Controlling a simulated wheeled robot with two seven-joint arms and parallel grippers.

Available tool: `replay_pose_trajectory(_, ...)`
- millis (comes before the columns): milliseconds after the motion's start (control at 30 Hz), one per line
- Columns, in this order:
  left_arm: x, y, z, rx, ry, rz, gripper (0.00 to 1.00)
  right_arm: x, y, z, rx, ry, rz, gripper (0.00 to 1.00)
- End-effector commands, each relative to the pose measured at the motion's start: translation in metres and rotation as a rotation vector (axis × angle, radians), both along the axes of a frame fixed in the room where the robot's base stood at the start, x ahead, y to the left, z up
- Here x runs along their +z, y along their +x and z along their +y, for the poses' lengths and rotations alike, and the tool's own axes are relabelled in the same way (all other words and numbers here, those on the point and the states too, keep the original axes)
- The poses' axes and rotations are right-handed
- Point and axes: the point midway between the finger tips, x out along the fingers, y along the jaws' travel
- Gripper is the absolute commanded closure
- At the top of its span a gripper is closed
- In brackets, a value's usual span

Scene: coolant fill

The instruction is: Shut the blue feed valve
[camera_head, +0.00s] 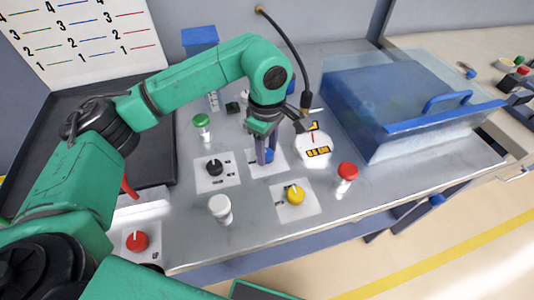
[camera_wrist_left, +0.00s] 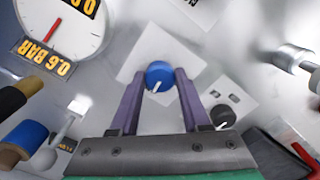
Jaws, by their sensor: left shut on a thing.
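The blue valve knob (camera_wrist_left: 160,74) sits on a white square plate (camera_wrist_left: 148,52) in the left wrist view. Its white pointer line points down toward my gripper's palm. My left gripper (camera_head: 265,158) reaches down from above, its purple fingers on either side of the knob and shut on it. In the head view the fingers hide most of the blue knob (camera_head: 270,155). A round gauge (camera_head: 313,149) labelled 0.6 BAR stands just right of it. My right gripper is not in view.
A black knob (camera_head: 215,168) is left of the blue one, and a yellow knob (camera_head: 295,195) is in front. Green (camera_head: 201,122), white (camera_head: 220,207) and red-capped (camera_head: 346,174) posts stand around. A clear blue-edged cover (camera_head: 400,105) fills the right; a hose (camera_head: 290,50) hangs behind.

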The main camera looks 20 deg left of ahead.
Motion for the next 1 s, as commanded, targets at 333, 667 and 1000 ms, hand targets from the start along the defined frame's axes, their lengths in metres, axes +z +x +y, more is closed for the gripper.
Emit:
replay_pose_trajectory(333, 0.0018, 0.0007, -0.0005, -0.087, -0.003, -0.004, 1.0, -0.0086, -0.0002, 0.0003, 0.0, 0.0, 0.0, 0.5)
replay_pose_trajectory(667, 0.0025, 0.0008, -0.0006, -0.09, -0.004, -0.004, 1.0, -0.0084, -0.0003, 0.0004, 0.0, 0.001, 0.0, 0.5)
replay_pose_trajectory(1000, 0.0012, 0.0004, -0.0002, -0.09, -0.002, -0.002, 0.23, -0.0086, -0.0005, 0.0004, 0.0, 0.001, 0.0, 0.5)
